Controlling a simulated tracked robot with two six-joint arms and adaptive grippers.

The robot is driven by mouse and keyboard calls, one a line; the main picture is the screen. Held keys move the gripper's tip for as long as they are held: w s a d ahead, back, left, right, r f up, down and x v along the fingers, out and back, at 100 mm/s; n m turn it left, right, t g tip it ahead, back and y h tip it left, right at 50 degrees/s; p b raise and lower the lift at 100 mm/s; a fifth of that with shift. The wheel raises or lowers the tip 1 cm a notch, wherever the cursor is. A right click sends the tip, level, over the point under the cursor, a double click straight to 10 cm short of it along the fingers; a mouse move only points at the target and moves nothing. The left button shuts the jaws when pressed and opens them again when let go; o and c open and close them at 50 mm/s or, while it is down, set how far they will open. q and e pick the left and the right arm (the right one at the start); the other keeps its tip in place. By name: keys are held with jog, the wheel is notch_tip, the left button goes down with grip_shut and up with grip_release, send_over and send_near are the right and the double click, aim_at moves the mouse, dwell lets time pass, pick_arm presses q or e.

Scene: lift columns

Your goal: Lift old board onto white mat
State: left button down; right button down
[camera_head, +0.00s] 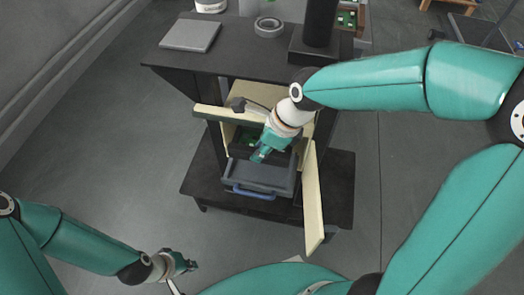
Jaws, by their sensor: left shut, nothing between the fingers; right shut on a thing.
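My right gripper (261,154) reaches down into an open cabinet under the dark table, over a grey drawer bin with a blue handle. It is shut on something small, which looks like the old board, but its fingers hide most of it. Green board-like pieces (244,138) show just left of it in the dark interior. A pale grey square pad (190,35), likely the white mat, lies flat on the table top at the back left. My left gripper (188,264) is shut and empty, low over the floor at the lower left.
The cabinet's cream doors (313,200) stand open, one on the right and one across the upper left. The grey bin (262,178) sticks out at the front. A grey ring (269,27) and a black column (320,22) stand on the table, right of the pad.

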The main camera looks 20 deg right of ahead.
jog(key=shift+r+p, duration=0.55)
jog(key=shift+r, duration=0.05)
dwell(0.5)
jog(key=shift+w+r+p, duration=0.15)
jog(key=shift+r+p, duration=2.15)
jog(key=shift+r, duration=0.2)
